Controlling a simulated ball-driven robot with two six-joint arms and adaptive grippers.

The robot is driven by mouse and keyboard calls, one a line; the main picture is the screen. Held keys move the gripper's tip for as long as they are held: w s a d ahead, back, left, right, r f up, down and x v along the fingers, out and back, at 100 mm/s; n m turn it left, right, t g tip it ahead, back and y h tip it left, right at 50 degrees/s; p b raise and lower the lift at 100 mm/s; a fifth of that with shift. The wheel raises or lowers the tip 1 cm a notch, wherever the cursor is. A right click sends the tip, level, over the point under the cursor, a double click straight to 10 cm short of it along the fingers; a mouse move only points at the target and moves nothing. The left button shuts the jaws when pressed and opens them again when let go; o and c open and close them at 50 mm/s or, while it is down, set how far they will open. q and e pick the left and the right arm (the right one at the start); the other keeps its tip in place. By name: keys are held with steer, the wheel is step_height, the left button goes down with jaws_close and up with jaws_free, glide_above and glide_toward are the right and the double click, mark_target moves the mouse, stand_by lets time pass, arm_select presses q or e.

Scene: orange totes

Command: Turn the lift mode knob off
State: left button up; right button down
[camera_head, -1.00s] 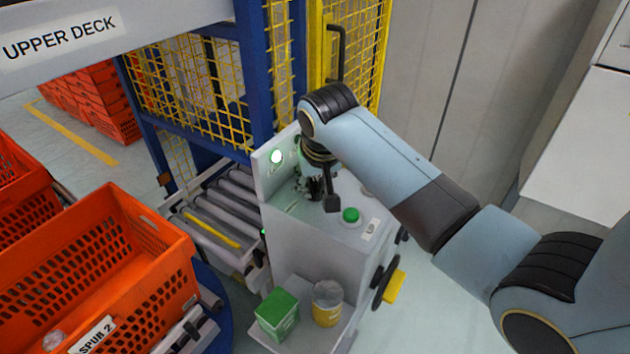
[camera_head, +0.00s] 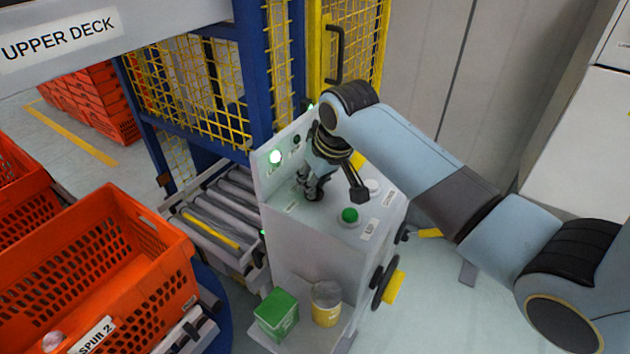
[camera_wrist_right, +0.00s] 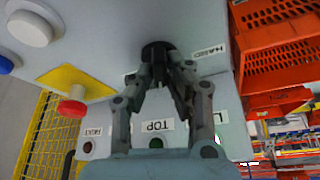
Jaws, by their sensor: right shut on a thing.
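The lift mode knob (camera_wrist_right: 157,50) is a dark round knob on the grey top of the control console (camera_head: 300,245). In the wrist view my right gripper (camera_wrist_right: 165,62) reaches down to it, with its fingers closed around the knob's near side. In the head view my right gripper (camera_head: 309,194) is low over the console top, left of the green button, and its fingers largely hide the knob. The knob's pointer direction cannot be made out. My left gripper is not in view.
The console carries a green button (camera_head: 349,215), a white button (camera_wrist_right: 30,28) and a red button on a yellow plate (camera_wrist_right: 72,106). An orange tote (camera_head: 95,260) and rollers stand left; a yellow mesh fence (camera_head: 355,50) is behind.

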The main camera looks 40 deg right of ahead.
steer(key=shift+s+d+f+n+y, duration=0.1)
steer(key=shift+n+y, duration=0.35)
steer(key=shift+n, duration=0.7)
steer(key=shift+f+n+y, duration=0.1)
steer(key=shift+n+y, duration=0.35)
steer(key=shift+n, duration=0.7)
steer(key=shift+g, duration=0.3)
steer(key=c, duration=1.3)
jaws_free()
steer(key=shift+r, duration=0.1)
steer(key=shift+r, duration=0.4)
steer(key=v, duration=1.1)
steer(key=shift+s+d, duration=0.1)
steer(key=shift+s, duration=0.05)
